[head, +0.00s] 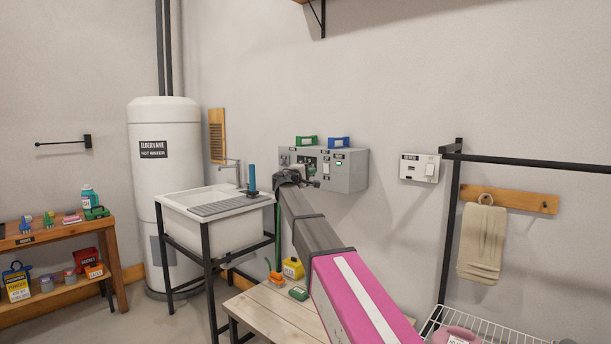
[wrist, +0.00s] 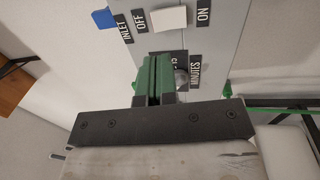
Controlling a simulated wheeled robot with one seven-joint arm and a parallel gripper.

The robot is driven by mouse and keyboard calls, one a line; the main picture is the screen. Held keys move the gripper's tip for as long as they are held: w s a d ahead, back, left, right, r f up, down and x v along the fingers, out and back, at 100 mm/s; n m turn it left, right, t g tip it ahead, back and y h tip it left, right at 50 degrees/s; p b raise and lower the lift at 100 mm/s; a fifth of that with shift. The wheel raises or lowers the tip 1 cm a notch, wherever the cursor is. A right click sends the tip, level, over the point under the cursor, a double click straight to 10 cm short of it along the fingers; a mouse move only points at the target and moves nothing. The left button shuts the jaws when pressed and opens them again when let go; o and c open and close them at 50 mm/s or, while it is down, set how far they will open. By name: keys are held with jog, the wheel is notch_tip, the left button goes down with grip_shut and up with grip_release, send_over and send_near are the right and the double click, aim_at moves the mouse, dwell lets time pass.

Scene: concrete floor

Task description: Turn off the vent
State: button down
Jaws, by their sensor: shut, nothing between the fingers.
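In the wrist view, the box face (wrist: 222,22) shows labels reading INLET, OFF, ON and MINUTES. A white switch (wrist: 169,18) sits between OFF and ON. A rounded silver knob (wrist: 182,78) beside the MINUTES label is partly hidden by my fingers. My gripper (head: 298,178) is in front of the box's lower left part. Its green fingers (wrist: 154,68) are together and empty, below the white switch in the wrist view. I cannot tell whether they touch the knob.
Green (head: 306,141) and blue (head: 339,143) blocks sit on top of the box. A white sink (head: 190,222) on black legs stands to the left, with a wooden bench (head: 255,309) below the arm. A wall switch plate (head: 419,168) and black rack (head: 452,215) are at right.

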aim_at(325, 165)
jog(key=x, duration=0.8)
jog(key=shift+f, duration=0.1)
jog(key=shift+w+d, duration=0.15)
jog(key=shift+s, duration=0.3)
jog(key=s+a+r, duration=0.2)
jog(key=s+a, duration=0.7)
jog(key=a, duration=0.1)
jog(key=shift+s, duration=0.2)
